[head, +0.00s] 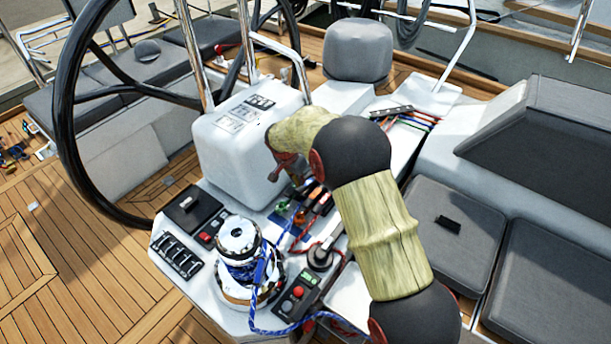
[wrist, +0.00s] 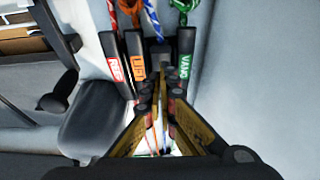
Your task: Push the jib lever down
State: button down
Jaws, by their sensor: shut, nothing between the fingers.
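A row of dark clutch levers shows in the wrist view. One has a red label that seems to read REEF (wrist: 113,68), one an orange label (wrist: 138,68), and one a green VANG label (wrist: 184,66). Between the orange and green ones is another dark lever (wrist: 160,56) with a blue and white rope behind it. Its label is hidden by my gripper, so I cannot confirm that it is the jib lever. My gripper (wrist: 158,88) is shut and empty, its tips over or against this lever; contact is unclear. In the head view my arm partly covers the clutches.
A winch (head: 238,250) wrapped in blue rope stands in front of the clutches. A red-button panel (head: 297,293) is beside it. A white pod (head: 240,140) and the black steering wheel (head: 66,110) stand to the left. Grey cushions (head: 450,225) lie to the right.

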notch_tip(320, 180, down, 6)
jog(key=s+a+b, duration=0.1)
jog(key=s+b, duration=0.1)
jog(key=b, duration=0.2)
jog(key=shift+s+a, duration=0.35)
jog(key=shift+a, duration=0.05)
jog(key=shift+f, duration=0.1)
